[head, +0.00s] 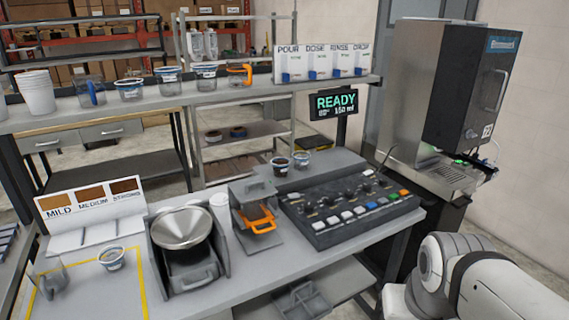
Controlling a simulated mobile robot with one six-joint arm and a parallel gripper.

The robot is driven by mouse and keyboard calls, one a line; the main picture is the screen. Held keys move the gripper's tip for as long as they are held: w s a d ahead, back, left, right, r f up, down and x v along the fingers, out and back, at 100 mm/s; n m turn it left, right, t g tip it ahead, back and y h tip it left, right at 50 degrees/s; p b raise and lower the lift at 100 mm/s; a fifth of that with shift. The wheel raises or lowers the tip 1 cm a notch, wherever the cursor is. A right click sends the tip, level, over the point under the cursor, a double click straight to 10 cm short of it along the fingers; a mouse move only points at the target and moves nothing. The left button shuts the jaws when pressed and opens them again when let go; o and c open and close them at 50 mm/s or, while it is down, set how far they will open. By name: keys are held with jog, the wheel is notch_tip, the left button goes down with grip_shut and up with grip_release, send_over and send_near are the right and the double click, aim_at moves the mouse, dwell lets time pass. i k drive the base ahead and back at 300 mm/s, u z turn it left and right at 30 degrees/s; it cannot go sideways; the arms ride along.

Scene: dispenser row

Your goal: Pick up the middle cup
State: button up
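On the raised shelf, three small clear cups with blue and white labels stand between a blue-handled jug and an orange-handled jug. The middle cup (168,77) of these has the left cup (130,89) and the right cup (206,76) beside it, with gaps between. All three look upright. Other small cups stand elsewhere: a dark-filled cup (280,166) and a paler cup (301,159) at the back of the bench, and a labelled cup (112,258) inside a yellow outline at the front left. My gripper is out of view; only white links of my arm show at lower right.
The blue-handled jug (90,92), orange-handled jug (240,75) and white cup stack (38,93) share the shelf (230,91). Below are a metal funnel (181,228), an orange-handled device (258,217) and a button panel (350,206). A tall dispenser (470,88) stands right.

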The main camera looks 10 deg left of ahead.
aim_at(301, 159)
jog(key=i, duration=1)
jog(key=u, duration=0.05)
